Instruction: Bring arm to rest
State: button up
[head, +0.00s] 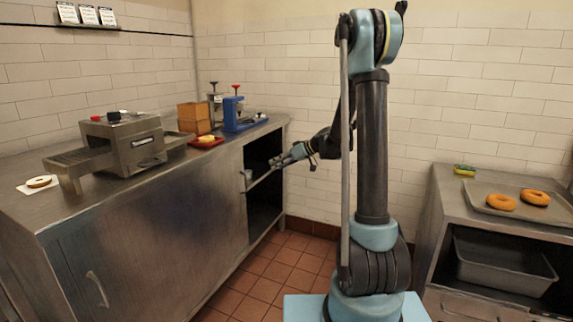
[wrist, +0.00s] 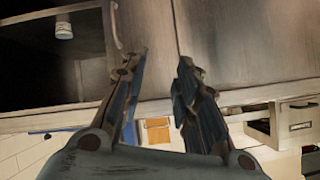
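My arm rises from its light-blue base in the middle of the head view and reaches left. My gripper (head: 287,159) is in front of the open cupboard compartment (head: 264,205) at the right end of the left counter. In the wrist view my gripper (wrist: 158,66) has its two fingers apart with nothing held between them. The metal cupboard front (wrist: 215,40) lies beyond the fingertips. Whether a fingertip touches it I cannot tell. A small pale cup-like thing (wrist: 63,25) is in the dark compartment, left of the fingers.
The left counter holds a toaster (head: 122,142), a wooden box (head: 194,117), a red tray (head: 206,142) and a blue tool (head: 240,120). The right counter has a tray with two bagels (head: 501,202) and a sponge (head: 464,170). Tiled floor (head: 275,272) between the counters is clear.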

jog(key=s+d+r+m+h, duration=0.1)
jog(key=s+d+m+h, duration=0.3)
jog(key=s, duration=0.7)
jog(key=s+d+r+h, duration=0.1)
jog(key=s+d+r, duration=0.1)
jog(key=s+d, duration=0.65)
jog(key=s+d+f+m+h, duration=0.2)
jog(key=s+d+f, duration=0.1)
jog(key=s, duration=0.4)
jog(key=s+d+f+m+g+h, duration=0.1)
jog(key=s+d+f+h, duration=0.1)
jog(key=s, duration=0.6)
jog(key=s+d+f+m+h, duration=0.2)
jog(key=s+d+f, duration=0.1)
jog(key=s, duration=0.5)
jog(key=shift+s+d+f+m+g, duration=0.25)
jog(key=shift+d+f+m+g, duration=0.1)
jog(key=shift+d, duration=0.5)
jog(key=o, duration=0.5)
jog(key=c, duration=0.4)
jog(key=shift+a, duration=0.1)
